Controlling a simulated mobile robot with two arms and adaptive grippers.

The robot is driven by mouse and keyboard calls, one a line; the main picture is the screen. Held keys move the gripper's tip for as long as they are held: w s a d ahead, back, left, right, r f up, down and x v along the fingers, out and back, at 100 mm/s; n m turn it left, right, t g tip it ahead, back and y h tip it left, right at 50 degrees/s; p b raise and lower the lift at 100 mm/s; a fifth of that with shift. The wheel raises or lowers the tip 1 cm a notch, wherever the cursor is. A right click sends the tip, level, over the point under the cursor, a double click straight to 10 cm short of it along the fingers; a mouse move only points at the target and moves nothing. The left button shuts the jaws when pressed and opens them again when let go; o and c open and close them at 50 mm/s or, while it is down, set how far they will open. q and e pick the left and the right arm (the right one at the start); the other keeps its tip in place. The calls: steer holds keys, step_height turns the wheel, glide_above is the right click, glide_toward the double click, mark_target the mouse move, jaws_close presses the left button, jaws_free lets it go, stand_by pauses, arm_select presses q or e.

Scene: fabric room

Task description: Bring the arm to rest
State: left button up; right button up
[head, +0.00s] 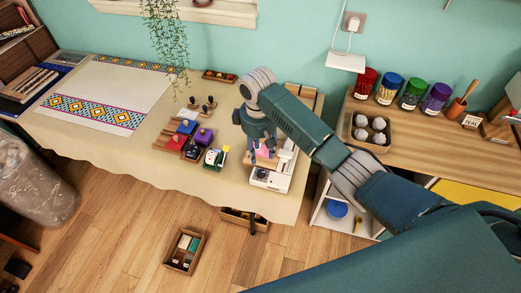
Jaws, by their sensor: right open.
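My right arm reaches in from the right across the view. Its gripper (262,148) points down over the right end of the cloth-covered table (120,158). It is open, above a small white box-like item (270,180) with a pink patch between or just behind the fingers. I cannot tell whether the fingers touch anything there. My left gripper is not in view.
Stamps and coloured ink pads (188,128) stand left of the gripper. A patterned cloth (110,95) lies flat farther left. A shelf at right holds several jars (390,88) and a basket (351,128). A small crate (184,251) sits on the floor.

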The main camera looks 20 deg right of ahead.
stand_by(0.4)
steer(key=s+a+f+m+t+y, duration=0.15)
steer(key=s+f, duration=0.25)
steer(key=s, duration=0.4)
steer(key=s+a+f+y, duration=0.1)
steer(key=s+a+f, duration=0.2)
steer(key=s, duration=0.5)
steer(key=s+d+r+m+t+h, duration=0.1)
steer(key=s+d+r+m, duration=0.2)
steer(key=s, duration=0.4)
steer(key=s+d+r+t+h, duration=0.1)
steer(key=s+d+r, duration=0.1)
steer(key=s+d, duration=0.45)
steer(key=s+a+f+g+b, duration=0.1)
steer(key=s+f+g+b, duration=0.2)
steer(key=f, duration=2.7)
steer(key=s+d+f+b, duration=0.2)
steer(key=s+f, duration=1.5)
steer(key=f, duration=0.1)
steer(key=shift+s+d+b, duration=0.25)
steer(key=shift+d+b, duration=0.1)
steer(key=shift+b, duration=0.05)
